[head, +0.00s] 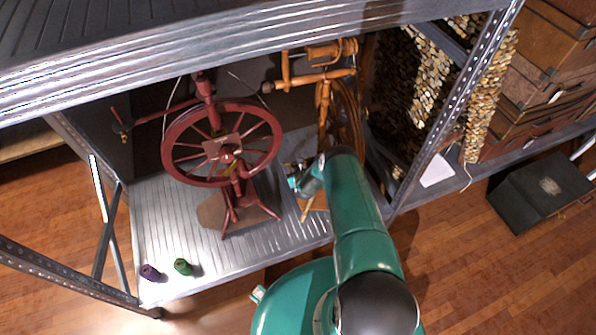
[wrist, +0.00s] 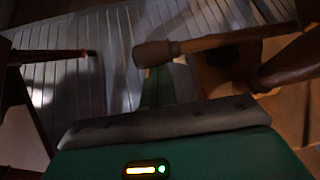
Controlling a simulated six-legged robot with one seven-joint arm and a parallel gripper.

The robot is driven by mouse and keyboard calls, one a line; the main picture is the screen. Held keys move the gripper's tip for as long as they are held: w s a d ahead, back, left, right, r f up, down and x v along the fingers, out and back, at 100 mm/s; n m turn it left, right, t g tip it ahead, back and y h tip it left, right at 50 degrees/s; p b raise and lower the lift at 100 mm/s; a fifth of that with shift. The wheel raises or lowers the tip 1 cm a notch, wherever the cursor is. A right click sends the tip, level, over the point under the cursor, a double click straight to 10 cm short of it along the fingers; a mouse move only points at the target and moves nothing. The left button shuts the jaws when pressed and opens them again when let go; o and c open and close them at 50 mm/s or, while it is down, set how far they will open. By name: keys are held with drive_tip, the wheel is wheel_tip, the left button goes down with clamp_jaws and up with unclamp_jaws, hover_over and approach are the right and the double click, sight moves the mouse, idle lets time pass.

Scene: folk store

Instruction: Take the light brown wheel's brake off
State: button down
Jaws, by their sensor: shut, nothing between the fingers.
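The light brown spinning wheel (head: 325,92) stands on the metal shelf at the right, behind my arm in the head view. My arm hides much of its lower part. My gripper (head: 295,183) is low in front of it, near its base. In the wrist view a light brown wooden rod (wrist: 205,42) with a rounded end crosses just ahead of my gripper (wrist: 158,86). The fingers are shut and hold nothing. I cannot tell whether they touch the rod, or which part of the wheel is its brake.
A dark red spinning wheel (head: 222,142) stands close by on the left of the shelf (head: 165,225). A purple spool (head: 149,272) and a green spool (head: 182,266) are at the front left. A shelf post (head: 455,110) stands at the right. The upper shelf (head: 190,60) overhangs.

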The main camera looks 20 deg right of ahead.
drive_tip(key=shift+r, duration=0.55)
idle(0.4)
drive_tip(key=shift+a+r, duration=0.15)
drive_tip(key=shift+r, duration=1.25)
drive_tip(key=shift+w+r, duration=0.1)
drive_tip(key=shift+r, duration=0.6)
